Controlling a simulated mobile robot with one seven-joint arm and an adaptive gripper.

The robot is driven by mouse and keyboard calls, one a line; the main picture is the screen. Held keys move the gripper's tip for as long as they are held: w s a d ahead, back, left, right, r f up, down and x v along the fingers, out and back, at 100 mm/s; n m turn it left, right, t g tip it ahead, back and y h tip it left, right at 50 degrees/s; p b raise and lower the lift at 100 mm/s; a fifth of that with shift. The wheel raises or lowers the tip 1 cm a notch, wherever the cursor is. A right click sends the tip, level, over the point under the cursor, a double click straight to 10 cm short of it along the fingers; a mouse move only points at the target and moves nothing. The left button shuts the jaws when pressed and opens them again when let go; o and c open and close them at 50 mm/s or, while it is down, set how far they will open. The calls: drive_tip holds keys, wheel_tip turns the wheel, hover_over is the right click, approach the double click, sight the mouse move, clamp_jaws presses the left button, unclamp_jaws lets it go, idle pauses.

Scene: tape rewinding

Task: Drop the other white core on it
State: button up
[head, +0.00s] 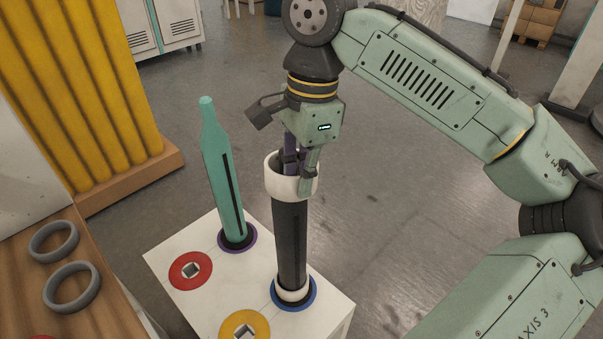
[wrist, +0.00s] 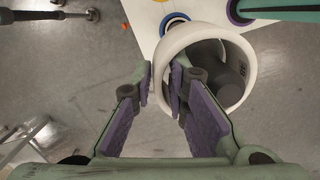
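My gripper (head: 300,168) is shut on the wall of a white core (head: 305,187), one finger inside the ring and one outside. The core is at the top of a dark grey post (head: 290,238), and the post shows through its opening in the wrist view (wrist: 208,58). I cannot tell exactly how far the core is over the post's top. Another white core (head: 293,294) sits low around the post's foot, on the blue ring (head: 310,301). In the wrist view the held core (wrist: 245,60) fills the upper right, with my gripper (wrist: 160,88) on its left wall.
A teal post (head: 222,175) stands in the purple ring (head: 251,239) to the left. A red disc (head: 176,278) and a yellow disc (head: 243,320) with square holes lie on the white stand (head: 205,300). Two grey rings (head: 70,285) lie on the wooden table at left.

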drive_tip(key=o, duration=0.4)
wheel_tip(320, 180, up, 12)
drive_tip(key=d, duration=0.1)
drive_tip(key=shift+w, duration=0.4)
drive_tip(key=shift+f, duration=0.1)
idle(0.7)
